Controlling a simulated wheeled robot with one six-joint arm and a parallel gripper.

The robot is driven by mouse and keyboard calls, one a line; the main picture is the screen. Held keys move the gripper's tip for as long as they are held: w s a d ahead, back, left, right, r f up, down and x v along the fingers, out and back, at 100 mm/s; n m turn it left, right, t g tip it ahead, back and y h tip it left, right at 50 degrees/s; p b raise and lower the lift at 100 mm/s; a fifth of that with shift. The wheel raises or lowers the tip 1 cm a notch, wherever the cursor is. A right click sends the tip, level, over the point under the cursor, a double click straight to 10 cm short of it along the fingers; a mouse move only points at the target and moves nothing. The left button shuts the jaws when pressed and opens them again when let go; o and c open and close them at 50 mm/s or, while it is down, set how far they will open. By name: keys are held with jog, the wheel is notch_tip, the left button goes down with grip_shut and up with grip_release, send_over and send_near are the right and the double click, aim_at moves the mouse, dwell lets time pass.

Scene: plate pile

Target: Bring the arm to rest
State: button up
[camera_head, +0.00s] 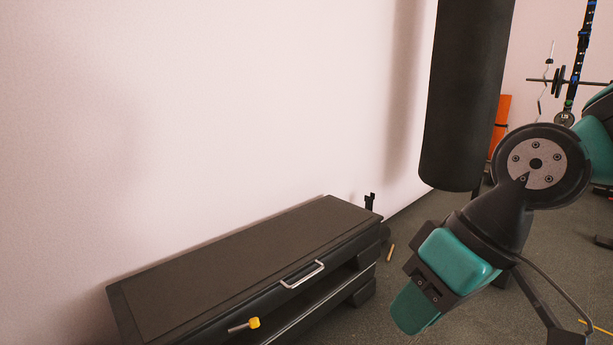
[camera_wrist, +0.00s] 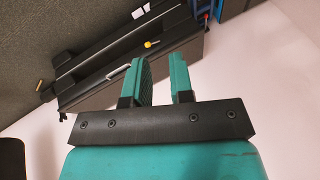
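My gripper (camera_wrist: 160,60) is open in the wrist view, with a gap between its two teal fingers and nothing held between them. In the head view, my gripper (camera_head: 414,310) hangs at the end of the arm at lower right, tilted down to the left. It is in the air to the right of a dark low bench and appears apart from it.
The dark bench (camera_head: 240,248) stands along the pale wall, with a metal handle (camera_head: 302,275) and a yellow-headed rod (camera_head: 244,325) on its front. A black punching bag (camera_head: 466,95) hangs behind my arm. A small tan piece (camera_head: 390,252) lies on the floor.

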jog(key=s+d+h, duration=0.1)
jog(key=s+d, duration=0.2)
jog(key=s, duration=0.4)
notch_tip(320, 180, up, 37)
jog(key=p, duration=3.8)
jog(key=shift+w+r+g, duration=0.2)
jog(key=shift+w+g, duration=0.15)
jog(key=shift+g, duration=0.05)
